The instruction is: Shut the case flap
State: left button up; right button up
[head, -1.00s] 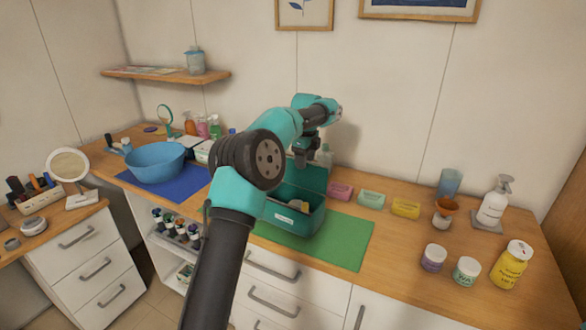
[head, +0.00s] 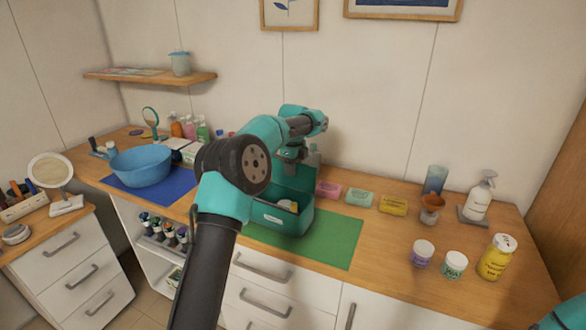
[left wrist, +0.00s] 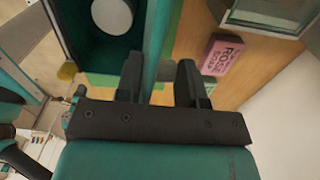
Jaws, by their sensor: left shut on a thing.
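The teal case (head: 283,222) stands on the green mat (head: 335,240), with a pale label on its front. Its flap (head: 296,178) stands up at the back, so the case is open. My left gripper (head: 293,157) is at the flap's upper edge. In the left wrist view the flap (left wrist: 156,45) runs between the two fingers (left wrist: 160,82), and the gripper is shut on it. A round white item (left wrist: 112,14) lies inside the case. My right gripper is out of view; only a bit of my right arm shows at the lower right.
Pink, green and yellow soap boxes (head: 360,198) stand right of the case. Jars (head: 423,253), a yellow bottle (head: 497,257) and a pump bottle (head: 478,200) are farther right. A blue bowl (head: 142,168) is at the left. The mat right of the case is clear.

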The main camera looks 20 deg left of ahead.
aim_at(291, 181)
pick_arm(q)
grip_shut()
jog(key=shift+s+r+t, duration=0.1)
jog(key=shift+s+t, duration=0.1)
jog(key=shift+t, duration=0.1)
dwell(0.6)
jog(key=shift+s+t, duration=0.25)
jog(key=shift+t, duration=0.15)
jog(key=shift+s+a+f+t, duration=0.1)
jog(key=shift+s+f+t, duration=0.1)
jog(key=shift+s+t, duration=0.95)
jog(key=shift+s+a+f+t, duration=0.15)
jog(key=shift+s+t, duration=0.5)
jog(key=shift+t, duration=1)
jog(key=shift+d, duration=0.1)
jog(key=o, duration=0.7)
grip_release()
